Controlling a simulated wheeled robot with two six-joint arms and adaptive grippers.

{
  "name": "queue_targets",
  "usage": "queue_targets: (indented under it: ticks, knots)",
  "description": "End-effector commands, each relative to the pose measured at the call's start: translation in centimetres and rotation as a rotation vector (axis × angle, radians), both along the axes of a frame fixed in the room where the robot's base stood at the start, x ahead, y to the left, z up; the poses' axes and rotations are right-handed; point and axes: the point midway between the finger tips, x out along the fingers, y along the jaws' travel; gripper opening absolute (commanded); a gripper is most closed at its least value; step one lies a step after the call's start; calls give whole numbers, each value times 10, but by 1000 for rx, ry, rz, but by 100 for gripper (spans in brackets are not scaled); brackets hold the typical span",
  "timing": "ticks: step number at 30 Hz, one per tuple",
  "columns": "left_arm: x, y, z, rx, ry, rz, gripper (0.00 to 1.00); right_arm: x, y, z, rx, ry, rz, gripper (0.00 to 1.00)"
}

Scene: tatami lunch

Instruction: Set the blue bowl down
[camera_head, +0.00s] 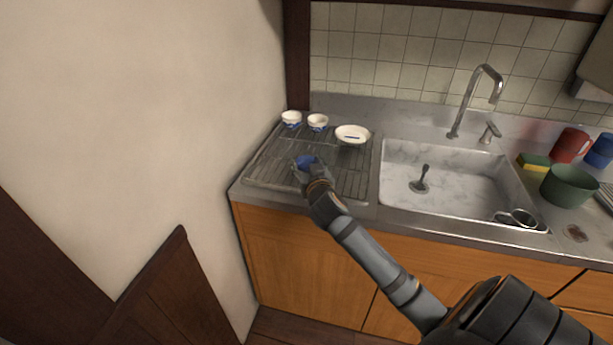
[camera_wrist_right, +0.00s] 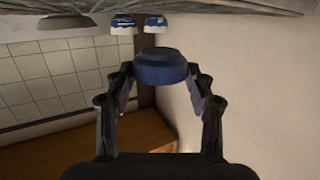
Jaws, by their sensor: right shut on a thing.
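The small blue bowl (camera_head: 306,161) is over the front part of the wire drying rack (camera_head: 262,172), left of the sink. My right gripper (camera_head: 304,172) is shut on the bowl. In the right wrist view, which appears upside down, the blue bowl (camera_wrist_right: 160,66) sits between the two fingertips of the right gripper (camera_wrist_right: 160,80). A gap shows there between the bowl and the rack (camera_wrist_right: 215,12), but I cannot tell the exact height. The gripper hides part of the bowl in the head view. My left gripper is not in view.
Two small blue-and-white cups (camera_head: 291,119) (camera_head: 318,122) and a white dish (camera_head: 352,134) stand along the rack's back. The sink (camera_head: 450,180) is to the right, with a green bowl (camera_head: 568,186) and red cup (camera_head: 571,145) beyond. The wall (camera_head: 200,130) is close on the left.

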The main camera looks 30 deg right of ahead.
Motion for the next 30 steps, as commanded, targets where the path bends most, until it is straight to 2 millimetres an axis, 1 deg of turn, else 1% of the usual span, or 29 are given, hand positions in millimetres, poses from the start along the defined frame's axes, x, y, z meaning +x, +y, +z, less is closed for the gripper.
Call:
queue_targets:
  ticks: [5,7,8,12,13,20,23,24,28,30]
  knots:
    - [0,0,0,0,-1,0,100,3,-1,-3,-2,-1,0,23]
    - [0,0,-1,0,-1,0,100,6,-2,-8,0,0,-1,23]
    - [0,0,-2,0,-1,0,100,8,-2,-11,0,1,-1,23]
    - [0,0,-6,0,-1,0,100,7,-2,-36,1,2,-1,23]
    - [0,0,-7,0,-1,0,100,7,-2,-39,0,1,0,23]
    - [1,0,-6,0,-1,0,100,7,-2,-40,-2,-2,1,23]
    - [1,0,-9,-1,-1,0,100,7,-2,-43,-1,-1,0,23]
    - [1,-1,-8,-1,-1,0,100,7,-2,-42,-1,-1,0,58]
    - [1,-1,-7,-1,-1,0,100,7,-2,-42,0,-1,0,76]
    - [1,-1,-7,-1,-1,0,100,7,-2,-42,0,-1,0,77]
